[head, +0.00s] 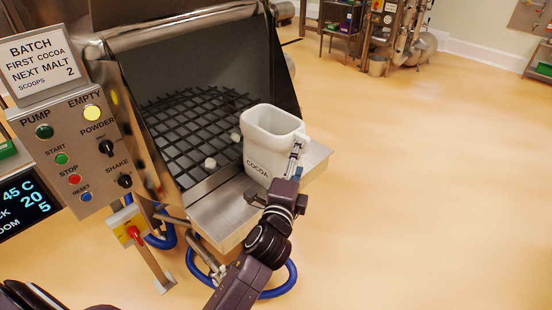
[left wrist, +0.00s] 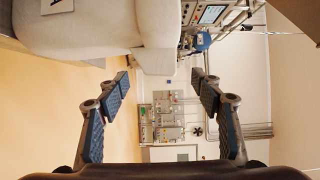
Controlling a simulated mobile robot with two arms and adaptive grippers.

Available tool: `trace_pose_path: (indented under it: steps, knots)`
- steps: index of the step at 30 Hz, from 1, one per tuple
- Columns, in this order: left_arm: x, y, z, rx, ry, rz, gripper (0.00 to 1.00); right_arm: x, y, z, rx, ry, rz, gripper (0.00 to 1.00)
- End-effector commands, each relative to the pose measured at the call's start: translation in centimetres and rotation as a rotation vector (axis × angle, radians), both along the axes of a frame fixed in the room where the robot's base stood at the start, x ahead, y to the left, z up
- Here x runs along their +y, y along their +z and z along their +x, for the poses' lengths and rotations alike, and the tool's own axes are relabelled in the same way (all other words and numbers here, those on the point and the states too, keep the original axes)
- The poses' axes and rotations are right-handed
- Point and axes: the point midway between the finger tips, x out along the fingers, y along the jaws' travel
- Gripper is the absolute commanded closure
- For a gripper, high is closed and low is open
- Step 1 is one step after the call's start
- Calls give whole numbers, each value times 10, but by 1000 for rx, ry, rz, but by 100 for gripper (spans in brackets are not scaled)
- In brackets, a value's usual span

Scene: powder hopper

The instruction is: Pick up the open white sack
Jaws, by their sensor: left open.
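The open white sack (head: 262,140), marked COCOA, stands upright on the steel ledge of the hopper, its open top facing up. A small white tab sticks out at its upper right. My left gripper (head: 297,153) is at the sack's right side, close to that tab. In the left wrist view the sack (left wrist: 95,30) fills the upper left, and its tab (left wrist: 157,61) lies between the lines of the two fingers, just ahead of the tips. The left gripper (left wrist: 160,78) is open with nothing between its pads. My right gripper is not in view.
The steel ledge (head: 212,212) fronts the hopper, whose black grate (head: 185,125) carries white lumps (head: 210,162). A control panel (head: 85,150) stands at left, with a red-handled switch (head: 133,233) below. Blue hose (head: 283,284) loops under the ledge. Floor at right is clear.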

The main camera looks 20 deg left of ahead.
Motion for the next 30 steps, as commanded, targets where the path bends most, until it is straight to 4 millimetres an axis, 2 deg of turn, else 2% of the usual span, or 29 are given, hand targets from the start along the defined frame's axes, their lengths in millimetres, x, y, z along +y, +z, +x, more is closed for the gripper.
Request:
trace_pose_path:
  steps: [19, 29, 30]
  knots:
    - [5, 0, 70, -2, 0, 2, 40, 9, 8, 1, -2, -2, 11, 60]
    - [5, 0, 75, -2, -1, 2, 40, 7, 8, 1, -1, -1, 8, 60]
    - [5, 0, 75, -2, -1, 2, 43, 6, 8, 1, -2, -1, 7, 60]
